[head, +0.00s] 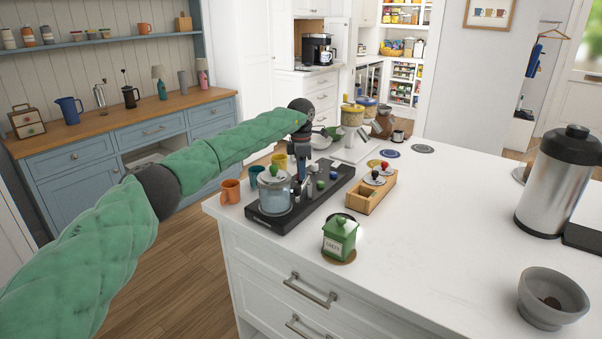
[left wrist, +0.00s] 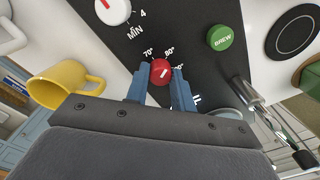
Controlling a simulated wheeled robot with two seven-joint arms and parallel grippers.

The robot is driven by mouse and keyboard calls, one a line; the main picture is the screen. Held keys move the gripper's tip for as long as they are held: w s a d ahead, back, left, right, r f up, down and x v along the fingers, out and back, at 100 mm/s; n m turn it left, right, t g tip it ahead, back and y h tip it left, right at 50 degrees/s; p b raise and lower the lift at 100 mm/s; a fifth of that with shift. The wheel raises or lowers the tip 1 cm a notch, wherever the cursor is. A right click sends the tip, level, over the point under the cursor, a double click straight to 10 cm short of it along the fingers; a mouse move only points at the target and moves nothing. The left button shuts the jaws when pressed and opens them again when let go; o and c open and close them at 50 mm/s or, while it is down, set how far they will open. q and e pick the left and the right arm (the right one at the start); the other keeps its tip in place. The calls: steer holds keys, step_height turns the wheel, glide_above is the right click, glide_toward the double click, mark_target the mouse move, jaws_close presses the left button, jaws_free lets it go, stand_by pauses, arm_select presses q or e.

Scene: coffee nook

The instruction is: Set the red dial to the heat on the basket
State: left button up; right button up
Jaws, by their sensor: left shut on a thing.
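The red dial (left wrist: 160,72) sits on the black machine panel (left wrist: 190,22) in the left wrist view. Its white mark slants toward the upper right, roughly to the 80° side. The marks 70° and 80° show; another mark and part of a word are partly covered by a finger. My left gripper (left wrist: 161,80) is shut on the dial, one blue finger on each side. In the head view my left gripper (head: 301,178) reaches down to the black machine (head: 268,222). I cannot read any heat on a basket. My right gripper is not in view.
A yellow mug (left wrist: 60,85) is close to the gripper. The counter's right half has free room.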

arm_select(q)
steer(key=shift+r, duration=0.1)
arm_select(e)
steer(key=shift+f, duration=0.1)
arm_select(q)
steer(key=o, duration=1)
steer(key=r, duration=0.3)
steer(key=r+b, duration=0.1)
steer(key=r, duration=0.2)
steer(key=shift+w+r+b, duration=0.2)
steer(key=shift+r+b, duration=0.1)
steer(key=shift+r, duration=0.5)
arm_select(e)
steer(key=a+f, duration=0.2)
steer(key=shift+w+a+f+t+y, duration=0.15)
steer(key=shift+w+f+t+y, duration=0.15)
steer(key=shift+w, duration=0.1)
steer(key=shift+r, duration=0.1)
